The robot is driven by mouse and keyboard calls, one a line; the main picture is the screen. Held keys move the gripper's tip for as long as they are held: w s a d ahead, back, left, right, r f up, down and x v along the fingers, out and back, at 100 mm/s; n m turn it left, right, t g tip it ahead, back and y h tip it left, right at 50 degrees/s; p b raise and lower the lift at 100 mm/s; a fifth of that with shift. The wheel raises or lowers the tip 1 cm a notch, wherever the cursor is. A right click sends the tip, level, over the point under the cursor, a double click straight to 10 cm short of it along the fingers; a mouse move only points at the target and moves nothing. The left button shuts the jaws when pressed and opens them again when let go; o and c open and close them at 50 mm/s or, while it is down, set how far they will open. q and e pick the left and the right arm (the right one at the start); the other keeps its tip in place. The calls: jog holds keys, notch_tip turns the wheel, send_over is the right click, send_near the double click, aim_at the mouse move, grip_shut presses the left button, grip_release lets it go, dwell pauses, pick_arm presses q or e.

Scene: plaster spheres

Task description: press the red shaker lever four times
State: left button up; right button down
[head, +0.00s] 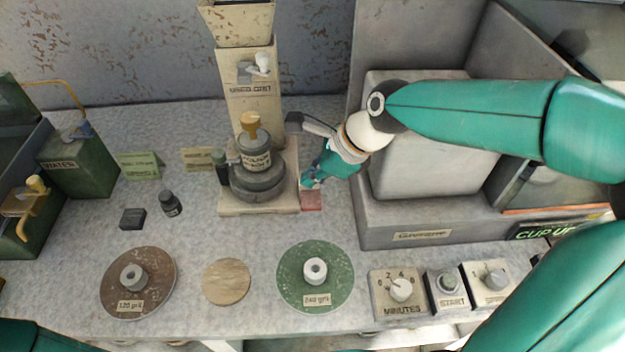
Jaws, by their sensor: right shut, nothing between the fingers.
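The red shaker lever (311,201) shows as a small flat reddish pad at the right front of the pale shaker base (240,208). A grey round shaker with a labelled pot (255,160) stands on that base. My right gripper (307,183) is shut and empty, pointing down at the lever from above. It covers the lever's back part; I cannot tell whether the fingertips touch it. My left gripper is not in view; only a bit of teal arm shows at the bottom left corner.
A large grey machine (420,225) stands close to the right of my right gripper. In front lie a brown disc (160,280), a wooden disc (226,282), a green disc (335,262) and a minutes dial box (385,305).

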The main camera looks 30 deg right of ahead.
jog(key=shift+w+d+r+p, duration=0.15)
jog(key=shift+w+r+p, duration=0.05)
jog(key=shift+r+p, duration=0.35)
jog(key=r+p, duration=0.1)
jog(key=w+r+p, duration=0.1)
jog(key=r+p, duration=0.1)
jog(key=d+r+p, duration=0.1)
jog(key=p, duration=0.1)
jog(key=shift+w+r, duration=0.35)
jog(key=shift+w, duration=0.05)
dwell(1.8)
jog(key=shift+s, duration=0.1)
